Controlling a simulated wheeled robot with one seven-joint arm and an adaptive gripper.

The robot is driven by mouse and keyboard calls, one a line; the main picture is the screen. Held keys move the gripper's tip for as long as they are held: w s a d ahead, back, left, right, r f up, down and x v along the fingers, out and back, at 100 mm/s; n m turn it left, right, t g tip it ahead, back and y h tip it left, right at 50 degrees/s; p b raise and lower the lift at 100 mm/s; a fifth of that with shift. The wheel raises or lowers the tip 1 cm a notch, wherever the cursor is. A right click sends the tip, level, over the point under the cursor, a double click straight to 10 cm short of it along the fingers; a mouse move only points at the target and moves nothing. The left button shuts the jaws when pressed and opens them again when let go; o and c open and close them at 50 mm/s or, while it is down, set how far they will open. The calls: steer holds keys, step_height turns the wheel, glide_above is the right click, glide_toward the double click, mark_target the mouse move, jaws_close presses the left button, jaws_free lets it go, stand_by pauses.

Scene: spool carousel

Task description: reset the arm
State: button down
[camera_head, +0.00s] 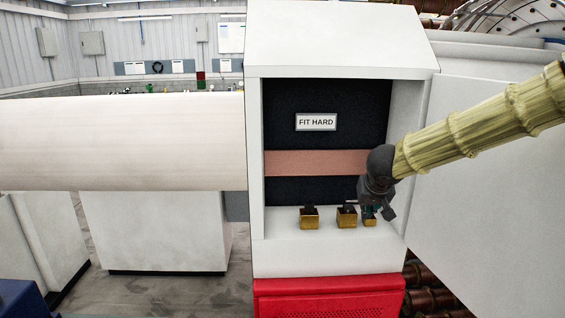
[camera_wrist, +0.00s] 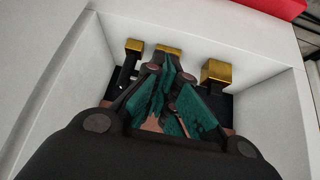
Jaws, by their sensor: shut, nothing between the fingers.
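My gripper (camera_head: 371,212) is inside the open cabinet, low at its right side, with its fingers pointing down. Its teal finger pads show in the wrist view (camera_wrist: 168,85), drawn together with nothing held. In the head view the tips overlap the right brass block (camera_head: 370,221). In the wrist view they lie in front of the middle of three brass blocks (camera_wrist: 170,50). I cannot tell whether they touch it. My arm comes in from the right, past the cabinet's right edge.
The white cabinet (camera_head: 342,60) has a "FIT HARD" label (camera_head: 316,122) on its dark back wall. Other brass blocks stand at left (camera_head: 309,219) and middle (camera_head: 347,218). A large pale roll (camera_head: 120,142) lies left. A white panel (camera_head: 490,190) stands right. A red base (camera_head: 328,298) is below.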

steer(key=s+d+f+g+h+b, duration=0.15)
steer(key=s+f, duration=0.45)
steer(key=f, duration=0.8)
steer(key=s+f+b, duration=0.3)
steer(key=s+f, duration=0.4)
steer(key=f, duration=0.8)
steer(key=s+d+f+g+b, duration=0.15)
steer(key=s+f, duration=0.45)
steer(key=f, duration=0.8)
steer(key=s+a+f+g+b, duration=0.1)
steer(key=s+f+b, duration=0.1)
steer(key=s+f, duration=0.5)
steer(key=s+a+f+g+y+b, duration=0.1)
steer(key=s+f, duration=0.5)
steer(key=s, duration=0.8)
steer(key=s+f+g+y+b, duration=0.1)
steer(key=s+f+g+b, duration=0.1)
steer(key=s+f, duration=0.5)
steer(key=s+b, duration=0.1)
steer(key=s, duration=0.3)
steer(key=shift+a+f, duration=0.35)
steer(key=shift+a, duration=0.05)
